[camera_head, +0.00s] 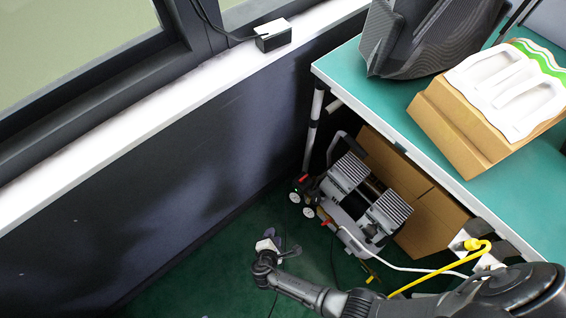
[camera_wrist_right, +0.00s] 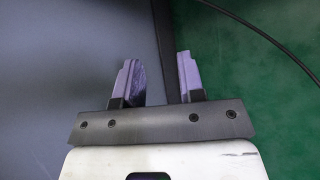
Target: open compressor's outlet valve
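The compressor (camera_head: 352,200), with silver finned heads and a dark body, stands on the floor under the table. Two round white gauges (camera_head: 302,205) face left on its near-left side. One red handle (camera_head: 303,178) shows above the gauges and another red handle (camera_head: 326,221) below them. I cannot tell which is the outlet valve. My right gripper (camera_head: 277,239) is low over the floor, left of and apart from the compressor. In the right wrist view its two purple-grey fingers (camera_wrist_right: 159,80) are apart with nothing between them. My left gripper is not in view.
The green-topped table (camera_head: 360,85) overhangs the compressor, with a leg (camera_head: 313,125) beside it. Cardboard boxes (camera_head: 425,210) stand behind. A white hose (camera_head: 410,268) and yellow hose (camera_head: 430,276) run right. A dark wall (camera_head: 160,185) bounds the left; green floor (camera_head: 205,262) is free near my gripper.

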